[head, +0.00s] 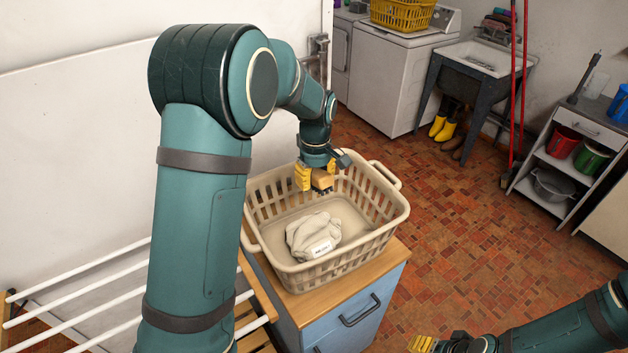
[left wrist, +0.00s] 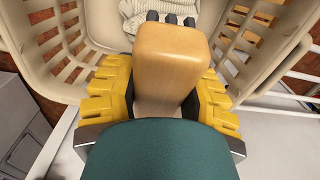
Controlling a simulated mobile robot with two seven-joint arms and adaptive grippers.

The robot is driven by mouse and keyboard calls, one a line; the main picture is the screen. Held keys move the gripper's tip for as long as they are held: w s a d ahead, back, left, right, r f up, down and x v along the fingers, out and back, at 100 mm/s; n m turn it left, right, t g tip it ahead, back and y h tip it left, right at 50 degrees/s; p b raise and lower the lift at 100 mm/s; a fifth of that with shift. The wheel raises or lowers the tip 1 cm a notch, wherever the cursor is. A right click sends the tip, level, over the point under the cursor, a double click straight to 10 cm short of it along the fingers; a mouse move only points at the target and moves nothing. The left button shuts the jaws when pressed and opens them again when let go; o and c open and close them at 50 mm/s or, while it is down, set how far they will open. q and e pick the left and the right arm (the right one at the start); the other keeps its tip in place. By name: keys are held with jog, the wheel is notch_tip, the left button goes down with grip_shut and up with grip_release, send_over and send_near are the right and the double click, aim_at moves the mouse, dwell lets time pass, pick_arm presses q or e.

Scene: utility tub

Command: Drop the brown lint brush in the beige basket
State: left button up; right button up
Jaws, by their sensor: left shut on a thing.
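The brown lint brush (head: 321,180) has a tan wooden block and dark bristles. My left gripper (head: 315,178) is shut on it with yellow fingers and holds it over the beige basket (head: 393,222), near the rim level at the back. In the left wrist view the brush (left wrist: 168,60) sits between the yellow fingers, with the basket wall (left wrist: 50,50) around it. A pale cloth bundle with a label (head: 313,237) lies in the basket, below the brush and apart from it. My right gripper (head: 422,344) is at the bottom edge, partly cut off; its opening is unclear.
The basket stands on a wood-topped blue cabinet (head: 340,318). A white drying rack (head: 70,300) is at the lower left. A white wall is behind. Washers (head: 390,75), a sink (head: 475,60) and a shelf unit (head: 570,150) stand farther back across open tiled floor.

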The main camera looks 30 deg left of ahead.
aim_at(315, 171)
pick_arm(q)
jog(key=shift+s+a+f+b, duration=0.1)
jog(key=shift+f+b, duration=0.45)
jog(key=shift+f, duration=0.2)
notch_tip(315, 171, down, 4)
jog(key=b, duration=0.3)
jog(key=shift+f, duration=0.15)
jog(key=o, duration=1.2)
notch_tip(315, 171, up, 12)
jog(key=shift+r, duration=0.1)
